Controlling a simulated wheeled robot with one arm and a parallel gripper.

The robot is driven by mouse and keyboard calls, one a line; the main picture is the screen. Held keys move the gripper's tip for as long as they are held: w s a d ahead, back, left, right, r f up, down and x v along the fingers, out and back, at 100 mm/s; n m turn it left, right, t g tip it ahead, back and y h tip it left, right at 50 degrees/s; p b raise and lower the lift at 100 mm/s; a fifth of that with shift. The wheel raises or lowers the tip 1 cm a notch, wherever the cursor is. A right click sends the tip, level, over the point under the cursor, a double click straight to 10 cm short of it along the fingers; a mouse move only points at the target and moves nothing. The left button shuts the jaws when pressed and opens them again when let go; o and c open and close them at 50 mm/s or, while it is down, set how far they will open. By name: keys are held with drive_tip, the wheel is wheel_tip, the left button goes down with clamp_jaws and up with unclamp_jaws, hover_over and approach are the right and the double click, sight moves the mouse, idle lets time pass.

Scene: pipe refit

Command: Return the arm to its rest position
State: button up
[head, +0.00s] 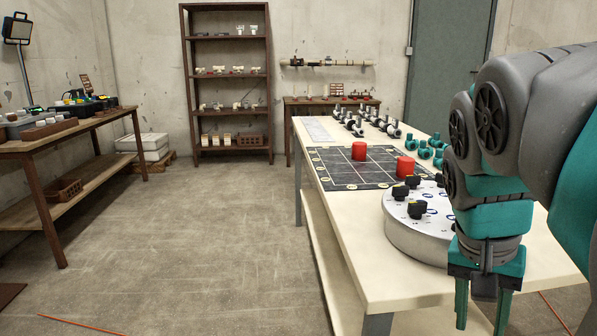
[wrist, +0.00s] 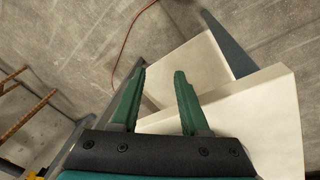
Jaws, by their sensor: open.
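My gripper (head: 483,308) hangs pointing down at the right of the head view, by the near edge of the long cream table (head: 380,278). Its two teal fingers are apart with nothing between them. In the wrist view the open gripper (wrist: 158,88) shows with the table's cream boards (wrist: 250,125) and the concrete floor beyond the fingertips. My grey and teal arm is folded at the right side of the head view and hides part of the table.
On the table are a round silver plate (head: 405,230) with black knobs, a dark grid board (head: 340,165) with red cylinders (head: 359,151), and teal fittings (head: 424,153). A workbench (head: 50,145) stands left and a shelf rack (head: 228,80) at the back. The middle floor (head: 210,240) is clear.

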drive_tip(key=s+a+f+n+g+y, duration=0.1)
drive_tip(key=s+a+f+n, duration=0.3)
drive_tip(key=f, duration=0.5)
drive_tip(key=s+a+f+n+y, duration=0.1)
drive_tip(key=s+a+f+n, duration=0.2)
drive_tip(key=s+a+f, duration=0.3)
wheel_tip(320, 180, down, 3)
drive_tip(key=shift+s+a+f+n+g, duration=0.1)
drive_tip(key=shift+s+a+n+g, duration=0.3)
drive_tip(key=shift+s, duration=0.3)
idle(0.5)
